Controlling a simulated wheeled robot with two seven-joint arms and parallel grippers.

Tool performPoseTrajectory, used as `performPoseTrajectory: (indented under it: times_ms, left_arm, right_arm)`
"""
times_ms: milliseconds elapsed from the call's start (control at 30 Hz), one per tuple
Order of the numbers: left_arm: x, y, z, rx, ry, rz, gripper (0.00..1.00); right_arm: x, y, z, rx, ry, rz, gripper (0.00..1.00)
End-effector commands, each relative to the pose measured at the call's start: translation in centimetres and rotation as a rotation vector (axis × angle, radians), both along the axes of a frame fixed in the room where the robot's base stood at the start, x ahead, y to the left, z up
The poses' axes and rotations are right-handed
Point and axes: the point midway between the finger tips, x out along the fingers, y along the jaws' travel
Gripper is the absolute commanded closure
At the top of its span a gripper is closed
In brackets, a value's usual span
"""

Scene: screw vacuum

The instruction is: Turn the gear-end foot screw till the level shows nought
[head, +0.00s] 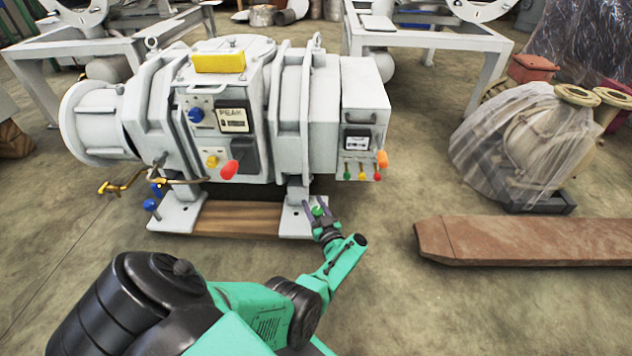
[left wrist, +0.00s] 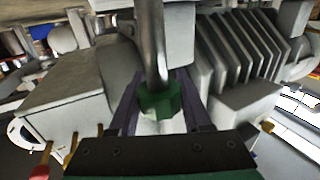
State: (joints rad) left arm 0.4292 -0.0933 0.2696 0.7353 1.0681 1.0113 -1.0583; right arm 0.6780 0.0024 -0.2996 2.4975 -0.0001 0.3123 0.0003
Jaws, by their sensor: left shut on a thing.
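The grey-white screw vacuum pump (head: 310,110) stands on two feet. A green-headed foot screw (head: 318,211) is at its right foot (head: 294,222). My left gripper (head: 316,208) is shut on this green knob, which also shows between the fingers in the left wrist view (left wrist: 160,102). A grey rod rises above the knob there. Blue-headed screws (head: 151,204) stand at the left foot (head: 177,213). A yellow block (head: 219,63) lies on top of the pump; I cannot tell whether it is the level, and no reading is legible. My right gripper is not in view.
A wooden board (head: 237,218) lies between the feet. A red knob (head: 229,170) and brass pipe (head: 125,184) stick out from the pump's front. A brown beam (head: 525,242) lies on the floor at right, and a plastic-wrapped machine (head: 520,150) stands behind it.

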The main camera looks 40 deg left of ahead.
Motion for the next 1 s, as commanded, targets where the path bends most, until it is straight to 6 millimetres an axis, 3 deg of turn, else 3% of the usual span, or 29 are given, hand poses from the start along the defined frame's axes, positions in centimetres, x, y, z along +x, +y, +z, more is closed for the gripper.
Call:
performPoseTrajectory:
  times_ms: [33,300,900,933,1000]
  left_arm:
    - [0.0,-0.1,-0.5,-0.004,-0.001,0.029,1.0]
    - [-0.3,0.2,-0.3,-0.002,-0.001,0.152,1.0]
    - [-0.5,0.4,0.1,0.002,-0.002,0.192,1.0]
    - [-0.4,0.4,0.1,0.002,-0.002,0.192,0.4]
    - [-0.5,0.4,0.1,0.002,-0.002,0.192,0.22]
  right_arm:
    - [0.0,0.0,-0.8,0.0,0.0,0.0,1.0]
    - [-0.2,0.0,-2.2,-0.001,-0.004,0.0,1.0]
    - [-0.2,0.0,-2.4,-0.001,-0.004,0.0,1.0]
    - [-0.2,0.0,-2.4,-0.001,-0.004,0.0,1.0]
    - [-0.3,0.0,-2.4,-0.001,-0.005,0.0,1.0]
